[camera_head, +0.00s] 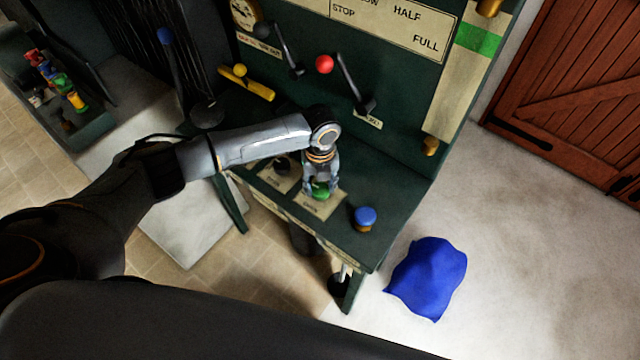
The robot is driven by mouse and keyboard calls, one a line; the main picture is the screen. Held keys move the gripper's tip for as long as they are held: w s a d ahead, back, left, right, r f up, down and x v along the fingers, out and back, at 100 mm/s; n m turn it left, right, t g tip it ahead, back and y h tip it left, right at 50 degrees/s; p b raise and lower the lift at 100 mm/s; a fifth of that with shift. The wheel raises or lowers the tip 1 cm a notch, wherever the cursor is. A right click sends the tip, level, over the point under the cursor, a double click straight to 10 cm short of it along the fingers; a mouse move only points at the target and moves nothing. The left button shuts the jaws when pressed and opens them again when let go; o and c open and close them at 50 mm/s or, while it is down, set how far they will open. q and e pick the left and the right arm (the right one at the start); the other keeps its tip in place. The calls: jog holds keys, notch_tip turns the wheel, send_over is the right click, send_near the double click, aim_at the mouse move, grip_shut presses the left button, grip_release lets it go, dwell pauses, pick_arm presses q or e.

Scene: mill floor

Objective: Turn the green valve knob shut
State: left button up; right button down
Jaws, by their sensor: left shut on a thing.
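The green valve knob (321,189) sits on a pale labelled plate on the dark green console shelf (385,190). My left gripper (320,184) points down over the knob, with its fingers shut around it. The fingers hide part of the knob, and I cannot tell how far it is turned. My left arm reaches in from the left above the shelf. My right gripper is not in view.
A blue knob (365,216) stands right of the green one; a black knob (282,165) stands left. A blue cloth (429,277) lies on the floor. A toolbox (97,128) is at the left.

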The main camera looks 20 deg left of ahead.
aim_at(320, 189)
pick_arm(q)
jog(key=shift+m, duration=0.4)
jog(key=o, duration=1.2)
jog(key=shift+c, duration=0.2)
notch_tip(320, 189, up, 12)
